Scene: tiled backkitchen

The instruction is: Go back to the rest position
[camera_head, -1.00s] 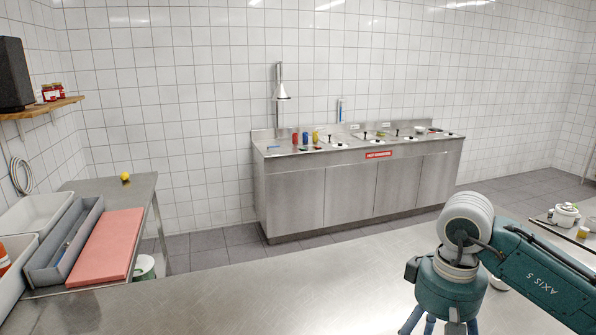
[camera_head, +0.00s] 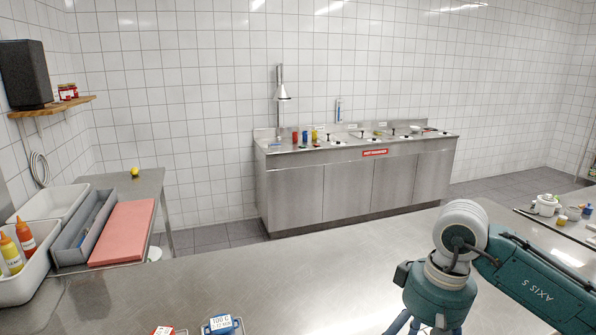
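My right arm comes in from the right with a teal link and a pale grey joint. Only the upper part of my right gripper (camera_head: 416,325) shows, pointing down at the bottom edge above the steel worktop (camera_head: 300,270). Its fingertips are cut off, so I cannot see whether it is open or holds anything. My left arm and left gripper are not in view.
Two labelled items, one red-edged (camera_head: 163,330) and one blue (camera_head: 222,324), show at the bottom edge. A red board (camera_head: 124,232), grey bin (camera_head: 72,246) and bottles (camera_head: 25,234) stand left. Small pots (camera_head: 546,205) stand right. The worktop's middle is clear.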

